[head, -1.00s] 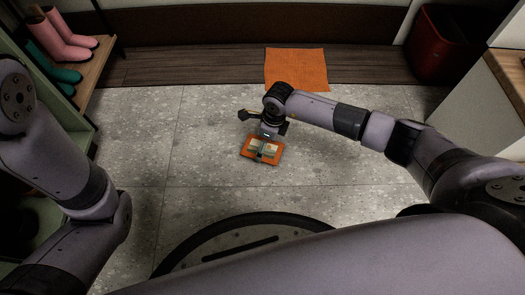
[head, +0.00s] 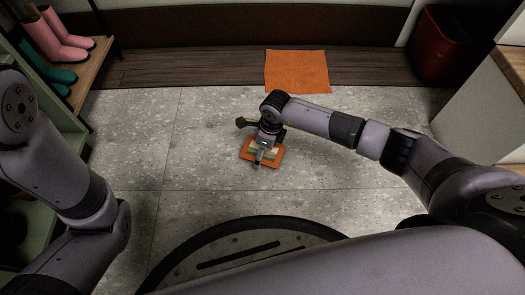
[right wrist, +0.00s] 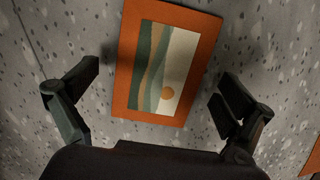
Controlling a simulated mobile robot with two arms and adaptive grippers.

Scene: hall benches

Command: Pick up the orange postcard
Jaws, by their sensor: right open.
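The orange postcard (head: 246,156) lies flat on the grey speckled floor, partly hidden by my right gripper (head: 262,162) in the head view. In the right wrist view the orange postcard (right wrist: 125,70) shows an orange border around a picture of green, tan and cream bands with an orange disc. My right gripper (right wrist: 157,100) is open, with one finger on each side of the postcard's near part. Gaps of floor show between the fingers and the postcard edges. My left arm is at the left of the head view, but its gripper is not in view.
An orange cloth (head: 297,70) lies on the dark wood strip (head: 190,66) behind. A red bin (head: 440,45) stands back right. A shelf with pink boots (head: 62,42) and green boots (head: 52,70) is at left. The floor around the postcard is clear.

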